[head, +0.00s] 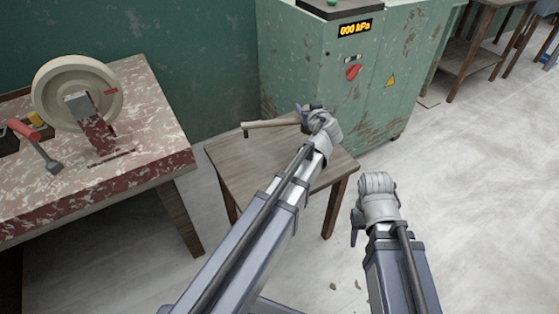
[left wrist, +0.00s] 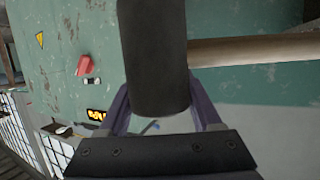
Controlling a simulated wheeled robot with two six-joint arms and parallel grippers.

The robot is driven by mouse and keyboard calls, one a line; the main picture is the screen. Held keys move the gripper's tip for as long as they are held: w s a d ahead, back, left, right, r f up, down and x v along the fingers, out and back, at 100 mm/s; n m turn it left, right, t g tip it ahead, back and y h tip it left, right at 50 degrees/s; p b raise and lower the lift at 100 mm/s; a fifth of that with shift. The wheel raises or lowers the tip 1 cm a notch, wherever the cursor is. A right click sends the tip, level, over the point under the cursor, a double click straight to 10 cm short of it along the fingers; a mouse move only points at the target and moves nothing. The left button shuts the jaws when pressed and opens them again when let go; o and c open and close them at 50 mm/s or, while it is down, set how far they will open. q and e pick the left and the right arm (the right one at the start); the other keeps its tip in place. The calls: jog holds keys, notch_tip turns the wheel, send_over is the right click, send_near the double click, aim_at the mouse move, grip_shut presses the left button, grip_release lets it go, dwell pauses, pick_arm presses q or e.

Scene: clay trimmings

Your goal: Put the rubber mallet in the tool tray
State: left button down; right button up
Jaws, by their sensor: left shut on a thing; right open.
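The rubber mallet shows in the left wrist view as a dark cylindrical head (left wrist: 152,45) with a pale wooden handle (left wrist: 255,50) running off to the right. My left gripper (head: 312,112) is shut on the mallet's head, its purple fingers on either side. In the head view the mallet's handle (head: 272,122) points left above the small wooden table; whether it touches the top I cannot tell. A dark open tray (head: 8,143), perhaps the tool tray, is partly cut off at the left edge on the red-and-white bench. My right gripper (head: 356,222) is open and empty, low at the right.
The small wooden table (head: 240,165) stands before a green cabinet (head: 290,60) with a gauge display. Grey floor is open at the right.

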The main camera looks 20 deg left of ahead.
aim_at(306, 131)
pick_arm(q)
jog(key=shift+f+b, duration=5.1)
jog(key=shift+f, duration=0.05)
jog(key=shift+r, duration=0.15)
jog(key=shift+c, duration=0.4)
grip_release()
